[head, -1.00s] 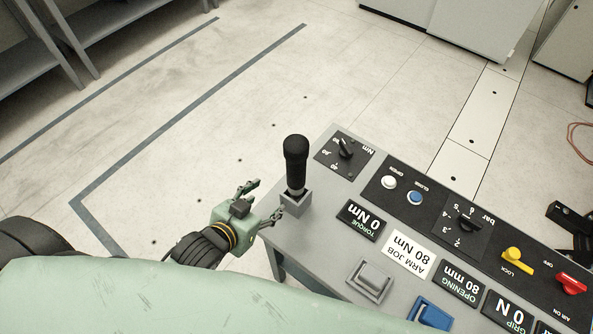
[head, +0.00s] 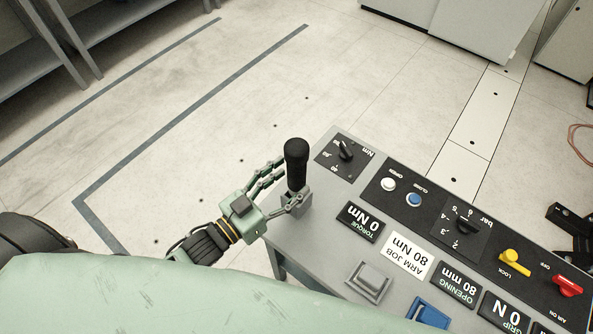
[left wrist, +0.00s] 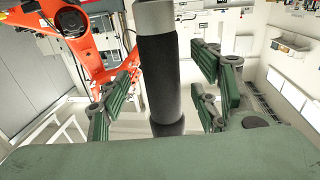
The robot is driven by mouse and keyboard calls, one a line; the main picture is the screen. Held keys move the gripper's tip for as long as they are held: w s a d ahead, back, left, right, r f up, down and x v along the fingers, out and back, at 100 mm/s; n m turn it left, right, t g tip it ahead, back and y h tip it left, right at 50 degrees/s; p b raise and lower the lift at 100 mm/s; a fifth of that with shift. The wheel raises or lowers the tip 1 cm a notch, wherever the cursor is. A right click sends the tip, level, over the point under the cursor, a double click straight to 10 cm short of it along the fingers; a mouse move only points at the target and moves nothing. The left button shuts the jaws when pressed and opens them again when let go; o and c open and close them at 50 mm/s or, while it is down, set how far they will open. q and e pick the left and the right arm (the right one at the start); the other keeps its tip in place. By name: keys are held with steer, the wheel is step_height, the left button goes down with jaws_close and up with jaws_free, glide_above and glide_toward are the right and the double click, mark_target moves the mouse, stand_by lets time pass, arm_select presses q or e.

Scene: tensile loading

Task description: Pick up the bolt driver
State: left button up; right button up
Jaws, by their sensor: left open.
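The bolt driver (head: 296,165) stands upright in a small grey holder (head: 297,200) at the left corner of the grey control table. It has a black grip and a rounded top. My left gripper (head: 284,184) is open at the driver, with its fingers on either side of the grip in the head view. In the left wrist view the driver's dark grip (left wrist: 160,85) runs between the open green fingers (left wrist: 160,95), and no finger clearly closes on it. My right gripper is not in view.
The grey table (head: 330,235) carries a dial (head: 345,149), buttons, a yellow lock switch (head: 515,257), a red switch (head: 569,284) and several display plates. A grey block (head: 369,280) and a blue block (head: 430,313) sit near its front edge. Floor left of the table is clear.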

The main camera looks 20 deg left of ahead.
mark_target(289, 179)
arm_select(q)
steer(key=x, duration=0.3)
steer(key=shift+w+p, duration=0.15)
steer(key=shift+p, duration=0.15)
steer(key=shift+a, duration=0.1)
jaws_close()
stand_by(0.3)
steer(key=shift+r, duration=0.25)
